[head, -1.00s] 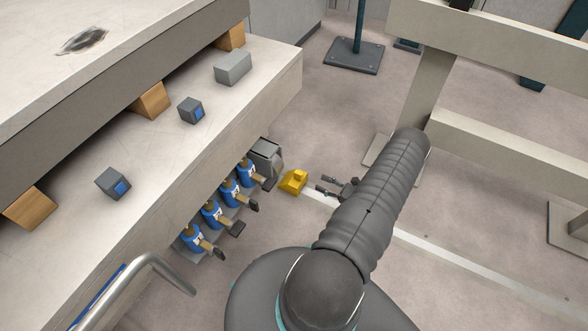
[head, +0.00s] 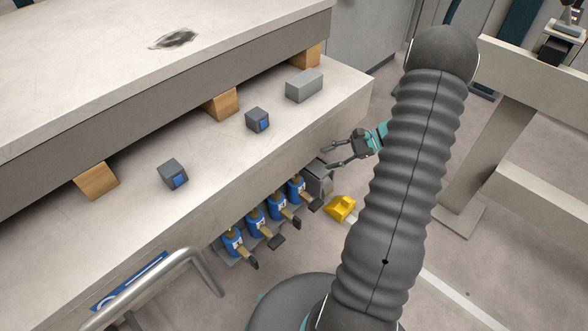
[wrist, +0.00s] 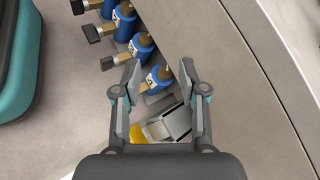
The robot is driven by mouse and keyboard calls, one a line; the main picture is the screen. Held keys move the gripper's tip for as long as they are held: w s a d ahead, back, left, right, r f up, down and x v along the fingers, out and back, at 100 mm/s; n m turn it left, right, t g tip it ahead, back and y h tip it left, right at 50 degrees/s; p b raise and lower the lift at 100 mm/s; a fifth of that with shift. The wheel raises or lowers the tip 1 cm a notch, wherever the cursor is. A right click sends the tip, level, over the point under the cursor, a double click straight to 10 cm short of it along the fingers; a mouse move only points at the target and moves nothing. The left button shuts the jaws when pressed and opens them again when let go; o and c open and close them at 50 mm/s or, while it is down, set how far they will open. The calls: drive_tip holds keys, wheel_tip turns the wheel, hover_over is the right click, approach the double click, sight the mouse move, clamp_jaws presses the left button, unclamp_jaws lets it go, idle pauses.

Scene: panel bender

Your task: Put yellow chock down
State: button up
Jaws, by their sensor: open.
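The yellow chock (head: 341,208) sits on the floor beside a grey metal box, at the foot of the bench-like machine. It also shows in the wrist view as a yellow piece (wrist: 156,131) partly hidden behind my gripper body. My gripper (head: 326,159) is open and empty, raised above and behind the chock in the head view, near the machine's front face. In the wrist view my gripper (wrist: 163,75) has its fingers wide apart with nothing between them touching. The chock is apart from the fingers.
Small grey blocks (head: 257,119) and wooden blocks (head: 97,180) sit on the machine's ledge. A metal rail (head: 187,262) stands at front left, and a beige frame (head: 490,140) at right.

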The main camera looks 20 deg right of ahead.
drive_tip(key=s+a+r+n+g+h, duration=0.1)
drive_tip(key=s+a+r+n+h, duration=0.4)
drive_tip(key=a+r, duration=0.45)
drive_tip(key=s+a+r+n+g+h, duration=0.25)
drive_tip(key=s+a+r+n, duration=0.4)
drive_tip(key=a+r, duration=0.35)
drive_tip(key=s+a+r+n+t+h, duration=0.1)
drive_tip(key=s+r+n+t+h, duration=0.3)
drive_tip(key=s, duration=0.5)
drive_tip(key=shift+a+r+n+t, duration=0.4)
drive_tip(key=shift+r+n, duration=0.35)
drive_tip(key=shift+r, duration=0.35)
wheel_tip(320, 180, up, 3)
drive_tip(key=p, duration=0.2)
drive_tip(key=shift+f+p, duration=0.1)
drive_tip(key=shift+p, duration=0.3)
drive_tip(key=c, duration=0.8)
drive_tip(key=shift+f, duration=0.15)
